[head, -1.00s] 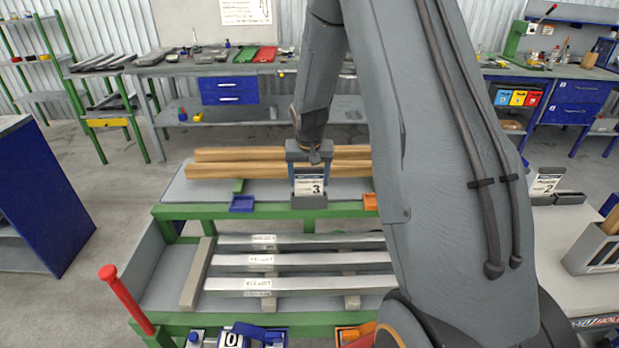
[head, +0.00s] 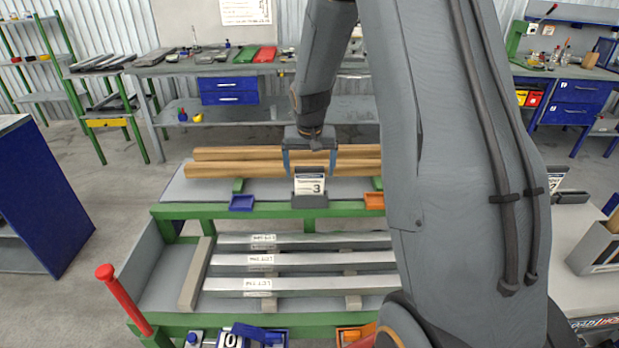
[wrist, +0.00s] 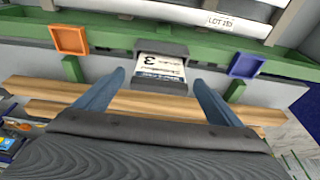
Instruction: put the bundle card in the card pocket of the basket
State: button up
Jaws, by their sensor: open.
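A white card with a dark header and a "3" (head: 310,183) stands in a dark grey holder (head: 310,201) on the green-framed rack's cross rail. In the wrist view the card (wrist: 160,68) sits in its holder (wrist: 160,86), between and beyond my fingertips. My gripper (head: 309,167) is open and empty, just above and behind the card, with a blue finger to either side. In the wrist view both fingers of my gripper (wrist: 158,80) stand apart from the card.
A blue tray (head: 242,203) and an orange tray (head: 374,200) flank the holder. Wooden beams (head: 225,170) lie behind it and labelled metal bars (head: 300,260) in front. Another card (head: 556,180) stands on the right bench, partly hidden by my arm.

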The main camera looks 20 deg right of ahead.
jog(key=d+b+v, duration=0.1)
jog(key=b+v, duration=0.1)
jog(key=v, duration=0.6)
jog(key=s+a+f+n, duration=0.1)
jog(key=s+a, duration=0.3)
jog(key=s, duration=0.3)
jog(key=s+a+f+n+g, duration=0.1)
jog(key=s+a, duration=0.3)
jog(key=s, duration=0.4)
jog(key=s+a+f+n+y, duration=0.1)
jog(key=s+a+f+n, duration=0.1)
jog(key=s, duration=0.5)
jog(key=shift+s+a+f+n+g, duration=0.35)
jog(key=shift+a+f, duration=0.35)
jog(key=shift+a, duration=0.55)
